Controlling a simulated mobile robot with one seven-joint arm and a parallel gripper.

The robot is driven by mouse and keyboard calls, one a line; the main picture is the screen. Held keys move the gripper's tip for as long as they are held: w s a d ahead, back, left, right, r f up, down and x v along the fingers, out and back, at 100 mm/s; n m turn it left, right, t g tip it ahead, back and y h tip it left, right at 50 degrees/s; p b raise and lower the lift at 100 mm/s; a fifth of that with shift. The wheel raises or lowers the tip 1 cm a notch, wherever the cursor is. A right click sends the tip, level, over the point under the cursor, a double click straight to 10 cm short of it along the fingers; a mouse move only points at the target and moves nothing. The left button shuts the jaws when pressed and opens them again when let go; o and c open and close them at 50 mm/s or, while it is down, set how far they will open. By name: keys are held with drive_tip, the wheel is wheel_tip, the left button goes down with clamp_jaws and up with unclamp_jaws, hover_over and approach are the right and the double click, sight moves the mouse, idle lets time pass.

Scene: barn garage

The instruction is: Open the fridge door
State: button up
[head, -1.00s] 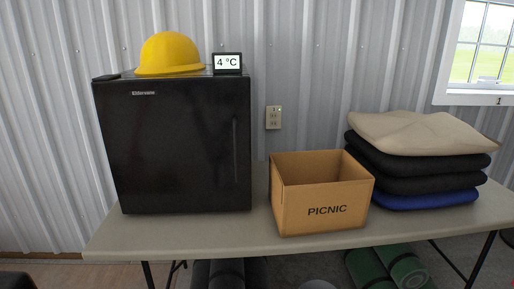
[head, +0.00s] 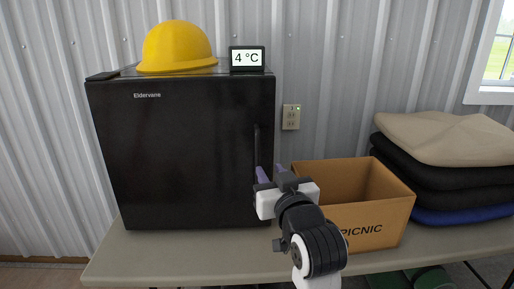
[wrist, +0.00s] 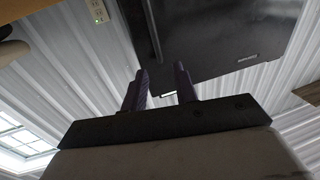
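The black fridge (head: 180,150) stands on the table with its door shut. Its dark vertical handle (head: 257,143) is near the door's right edge. In the wrist view the fridge (wrist: 225,35) fills the upper part, with the handle (wrist: 153,30) as a thin bar on its left side. My gripper (head: 271,172) is at the lower right of the door, by the handle's lower end in the head view. In the wrist view my gripper (wrist: 161,72) has its two purple fingers apart with nothing between them. The handle lies beyond the fingertips.
A cardboard PICNIC box (head: 365,215) stands right of the fridge, partly behind my arm. A yellow hard hat (head: 176,48) and a 4 °C display (head: 247,58) sit on the fridge. Folded cushions (head: 450,160) are stacked at the right. The table front (head: 190,262) is clear.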

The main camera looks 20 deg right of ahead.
sight(258, 149)
drive_tip(key=w, duration=0.4)
drive_tip(key=w+d+p, duration=0.1)
drive_tip(key=w, duration=0.4)
drive_tip(key=w+p, duration=0.1)
drive_tip(key=w, duration=0.3)
drive_tip(key=shift+w+d+f, duration=0.15)
drive_tip(key=shift+w+d, duration=0.15)
drive_tip(key=shift+d, duration=0.05)
drive_tip(key=shift+c, duration=0.3)
clamp_jaws()
